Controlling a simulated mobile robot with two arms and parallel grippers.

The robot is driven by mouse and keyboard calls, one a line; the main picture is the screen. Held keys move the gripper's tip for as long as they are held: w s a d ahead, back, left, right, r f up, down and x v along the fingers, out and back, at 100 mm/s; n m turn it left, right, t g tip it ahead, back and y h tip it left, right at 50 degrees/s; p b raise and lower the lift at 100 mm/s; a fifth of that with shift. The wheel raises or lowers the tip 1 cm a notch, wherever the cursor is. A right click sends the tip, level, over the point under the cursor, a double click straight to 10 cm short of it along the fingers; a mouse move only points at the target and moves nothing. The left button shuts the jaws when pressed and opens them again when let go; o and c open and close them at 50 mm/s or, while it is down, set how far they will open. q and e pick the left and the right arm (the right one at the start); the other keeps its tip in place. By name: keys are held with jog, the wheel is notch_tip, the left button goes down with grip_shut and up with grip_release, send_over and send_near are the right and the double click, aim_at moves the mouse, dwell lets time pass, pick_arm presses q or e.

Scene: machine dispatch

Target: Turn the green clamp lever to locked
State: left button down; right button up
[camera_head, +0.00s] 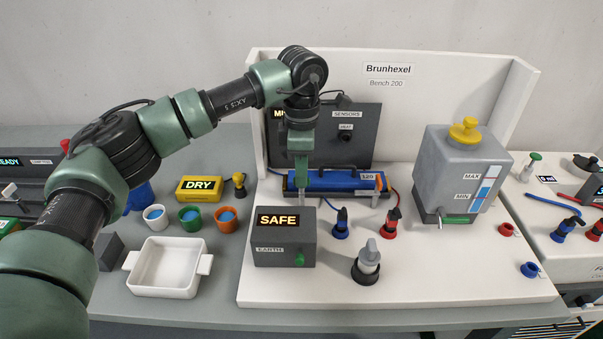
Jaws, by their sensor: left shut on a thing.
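A black handle bar runs along the top of the block. My right gripper is not in view.
A grey "SAFE" box (283,250) stands just in front, with blue and red plugs (390,226) and a grey knob (367,262) nearby. The grey tank (440,170) stands to the right. A white tray (170,268) and small cups are at the left.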

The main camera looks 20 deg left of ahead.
pick_arm(q)
jog(key=c, duration=1.5)
grip_release()
jog(key=shift+c, duration=0.2)
notch_tip(320, 180, up, 8)
jog(key=shift+f+b, duration=0.1)
jog(key=shift+b, duration=0.6)
